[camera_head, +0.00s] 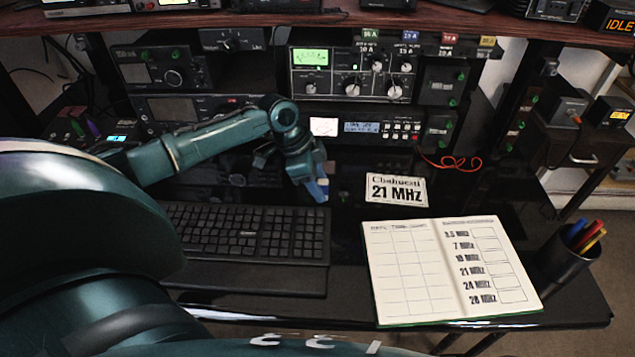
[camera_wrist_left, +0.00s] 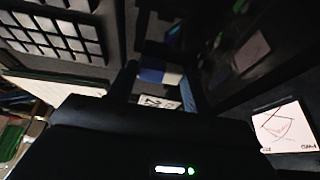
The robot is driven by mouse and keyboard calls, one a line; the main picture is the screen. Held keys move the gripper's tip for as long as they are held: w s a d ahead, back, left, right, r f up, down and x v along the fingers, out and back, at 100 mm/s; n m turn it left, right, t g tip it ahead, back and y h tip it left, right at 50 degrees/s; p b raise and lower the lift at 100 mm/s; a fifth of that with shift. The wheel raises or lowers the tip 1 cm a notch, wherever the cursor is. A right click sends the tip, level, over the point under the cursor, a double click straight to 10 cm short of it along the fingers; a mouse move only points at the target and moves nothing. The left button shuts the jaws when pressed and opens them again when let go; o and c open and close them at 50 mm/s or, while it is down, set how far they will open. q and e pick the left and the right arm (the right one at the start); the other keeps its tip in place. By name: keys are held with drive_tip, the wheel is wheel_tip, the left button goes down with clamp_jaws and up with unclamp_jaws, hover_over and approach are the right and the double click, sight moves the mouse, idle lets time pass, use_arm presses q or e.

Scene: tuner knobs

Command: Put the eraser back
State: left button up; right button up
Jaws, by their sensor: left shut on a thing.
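My left gripper (camera_head: 314,183) reaches in from the left over the desk, between the keyboard and the radio rack. It is shut on the eraser (camera_head: 320,192), a small block with blue and white parts. The eraser (camera_wrist_left: 160,77) also shows between the fingers in the left wrist view, partly hidden by them. In the head view it is just behind the keyboard's right end, and I cannot tell whether it touches the desk. My right gripper is not in view.
A black keyboard (camera_head: 247,235) lies in front of the gripper. A 21 MHz card (camera_head: 397,189) is to its right, with an open logbook (camera_head: 400,270) in front. A pen cup (camera_head: 565,262) stands at the right edge. A red wire (camera_head: 460,162) lies behind. Radios line the back.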

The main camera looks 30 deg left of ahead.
use_arm(q)
drive_tip(key=shift+f, duration=0.25)
drive_tip(key=o, duration=0.6)
drive_tip(key=v, duration=1.2)
drive_tip(key=shift+r+p, duration=0.2)
drive_tip(key=shift+p, duration=0.25)
drive_tip(key=shift+d, duration=0.1)
